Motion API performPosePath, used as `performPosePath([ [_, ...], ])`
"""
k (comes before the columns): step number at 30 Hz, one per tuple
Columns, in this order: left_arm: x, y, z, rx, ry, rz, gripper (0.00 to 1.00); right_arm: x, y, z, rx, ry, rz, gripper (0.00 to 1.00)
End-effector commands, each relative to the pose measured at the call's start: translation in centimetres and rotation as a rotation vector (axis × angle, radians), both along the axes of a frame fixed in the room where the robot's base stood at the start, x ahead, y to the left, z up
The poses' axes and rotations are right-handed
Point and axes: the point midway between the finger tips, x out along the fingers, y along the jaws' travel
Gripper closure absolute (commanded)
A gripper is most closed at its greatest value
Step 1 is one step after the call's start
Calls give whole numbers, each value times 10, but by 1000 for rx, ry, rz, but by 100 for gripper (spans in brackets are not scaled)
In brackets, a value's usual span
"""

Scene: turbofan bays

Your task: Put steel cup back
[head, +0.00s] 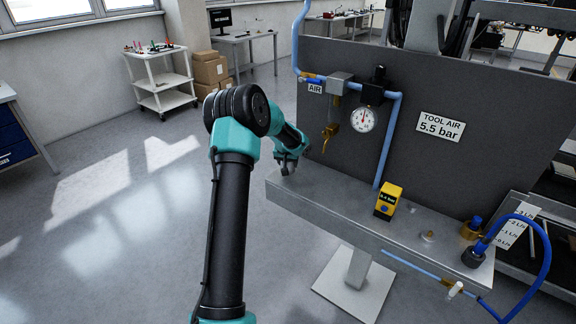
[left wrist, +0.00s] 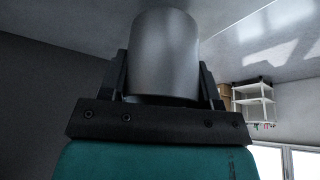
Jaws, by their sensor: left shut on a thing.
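The steel cup (left wrist: 166,50) is a plain grey metal cylinder and fills the upper middle of the left wrist view. My left gripper (left wrist: 165,85) is shut on it, with one dark finger on each side. In the head view my left gripper (head: 288,166) is at the left end of the grey metal shelf (head: 325,205), close to the dark panel. I cannot make out the cup there, nor tell whether it touches the shelf. My right gripper is not in view.
A yellow meter (head: 388,201) stands mid-shelf. Brass fittings and a blue hose (head: 547,250) are at the right end. The shelf's left part looks clear.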

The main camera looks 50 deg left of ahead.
Motion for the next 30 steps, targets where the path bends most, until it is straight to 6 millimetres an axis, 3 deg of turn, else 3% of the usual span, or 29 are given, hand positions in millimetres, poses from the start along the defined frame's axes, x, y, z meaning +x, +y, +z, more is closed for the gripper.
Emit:
performPosePath([
  [4,0,0,-16,0,0,1,73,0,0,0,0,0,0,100],
  [17,0,1,-20,1,0,0,73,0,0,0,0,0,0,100],
  [18,0,1,-20,1,0,0,39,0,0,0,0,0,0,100],
  [25,0,0,-20,1,-1,0,18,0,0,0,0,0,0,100],
  [30,0,0,-20,1,-1,0,18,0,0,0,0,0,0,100],
])
